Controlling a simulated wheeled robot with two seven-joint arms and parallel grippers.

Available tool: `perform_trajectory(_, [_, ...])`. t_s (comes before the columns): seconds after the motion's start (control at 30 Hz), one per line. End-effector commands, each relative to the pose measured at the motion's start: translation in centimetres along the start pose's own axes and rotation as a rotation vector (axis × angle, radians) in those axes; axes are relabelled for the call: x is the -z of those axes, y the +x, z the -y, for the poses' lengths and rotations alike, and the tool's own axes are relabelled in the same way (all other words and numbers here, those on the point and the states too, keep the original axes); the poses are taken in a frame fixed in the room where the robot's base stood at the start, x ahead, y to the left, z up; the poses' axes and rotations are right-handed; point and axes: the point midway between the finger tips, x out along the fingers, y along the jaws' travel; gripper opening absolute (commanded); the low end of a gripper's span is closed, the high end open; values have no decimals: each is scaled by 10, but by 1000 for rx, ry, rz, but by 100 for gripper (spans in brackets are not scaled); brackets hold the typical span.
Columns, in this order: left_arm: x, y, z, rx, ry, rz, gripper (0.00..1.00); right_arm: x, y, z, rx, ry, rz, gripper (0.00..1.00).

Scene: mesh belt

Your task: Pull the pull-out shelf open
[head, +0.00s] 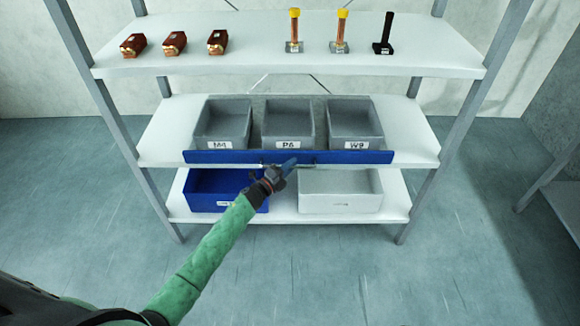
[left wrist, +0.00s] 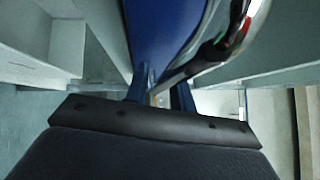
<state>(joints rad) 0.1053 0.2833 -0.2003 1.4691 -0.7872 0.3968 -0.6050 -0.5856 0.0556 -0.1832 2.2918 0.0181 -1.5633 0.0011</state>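The pull-out shelf has a long blue front (head: 350,157) with a thin metal handle (head: 305,164) at its middle, at the rack's middle level. It carries three grey bins. My left gripper (head: 289,166) is at the left part of the handle. In the left wrist view, its two blue fingers (left wrist: 163,92) stand apart, with the handle bar (left wrist: 190,66) passing at their tips. The blue front (left wrist: 165,25) is just beyond. I cannot tell whether the fingers touch the bar. My right gripper is not in view.
Grey bins (head: 287,122) labelled on their fronts stand on the shelf. Below are a blue bin (head: 205,190) and a white bin (head: 340,192). The top board (head: 260,60) holds several parts. The floor (head: 400,280) before the rack is clear; another rack stands at right.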

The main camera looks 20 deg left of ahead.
Motion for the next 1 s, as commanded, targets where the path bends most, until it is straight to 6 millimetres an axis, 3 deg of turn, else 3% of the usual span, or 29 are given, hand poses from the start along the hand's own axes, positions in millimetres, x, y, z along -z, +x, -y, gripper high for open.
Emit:
perform_trajectory(0.03, [0, 0, 0, 0, 0, 0, 15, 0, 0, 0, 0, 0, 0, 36])
perform_trajectory(0.1, [0, 0, 0, 0, 0, 0, 1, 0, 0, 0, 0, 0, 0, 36])
perform_trajectory(0.13, [0, 0, 0, 0, 0, 0, 0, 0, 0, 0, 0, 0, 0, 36])
perform_trajectory(0.57, [11, -12, 2, -2, -2, 0, 0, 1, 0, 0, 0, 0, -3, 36])
perform_trajectory(0.77, [38, -38, 9, -3, -3, 0, 0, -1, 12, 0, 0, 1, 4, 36])
perform_trajectory(1.0, [83, -84, 20, -3, -4, 0, 0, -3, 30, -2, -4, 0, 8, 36])
